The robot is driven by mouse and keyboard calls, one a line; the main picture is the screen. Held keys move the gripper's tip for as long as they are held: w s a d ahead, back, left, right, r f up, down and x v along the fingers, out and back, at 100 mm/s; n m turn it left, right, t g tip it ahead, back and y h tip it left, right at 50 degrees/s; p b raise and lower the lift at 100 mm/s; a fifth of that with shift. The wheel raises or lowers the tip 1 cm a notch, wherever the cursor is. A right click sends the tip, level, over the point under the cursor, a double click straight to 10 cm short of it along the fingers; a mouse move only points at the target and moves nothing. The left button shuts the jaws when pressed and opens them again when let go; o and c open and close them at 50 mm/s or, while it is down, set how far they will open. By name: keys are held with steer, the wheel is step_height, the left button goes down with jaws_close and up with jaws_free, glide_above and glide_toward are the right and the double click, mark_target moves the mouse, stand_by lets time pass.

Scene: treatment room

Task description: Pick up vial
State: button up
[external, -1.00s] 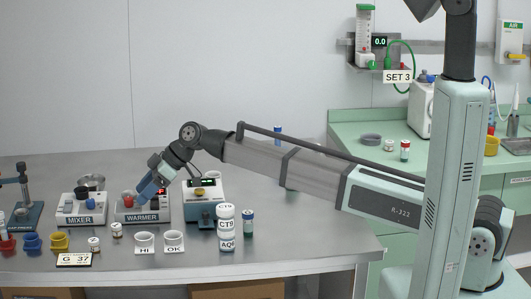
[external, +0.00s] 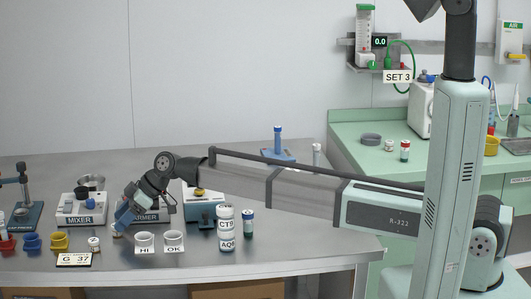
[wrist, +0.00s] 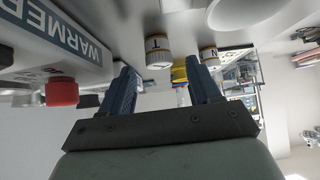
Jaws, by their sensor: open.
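Several small vials are in view, and I cannot tell which one the task means. A short, pale-capped vial (external: 94,243) stands on the steel table. Another small vial (external: 116,230) is mostly hidden behind my gripper (external: 122,218). My gripper is low, in front of the warmer (external: 149,217), which it partly covers. In the wrist view, the gripper (wrist: 160,75) is open with nothing between its fingers. Beyond the gap is a lettered vial cap (wrist: 158,50), and a second lettered cap (wrist: 208,54) is near the right finger.
The mixer (external: 79,220) stands left of the warmer. A blue cup (external: 31,242) and yellow cup (external: 59,241) are left. The right part of the table is mostly clear.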

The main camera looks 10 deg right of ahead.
steer(key=x, duration=0.3)
steer(key=shift+a+f, duration=0.15)
steer(key=shift+f, duration=0.05)
steer(key=c, duration=1)
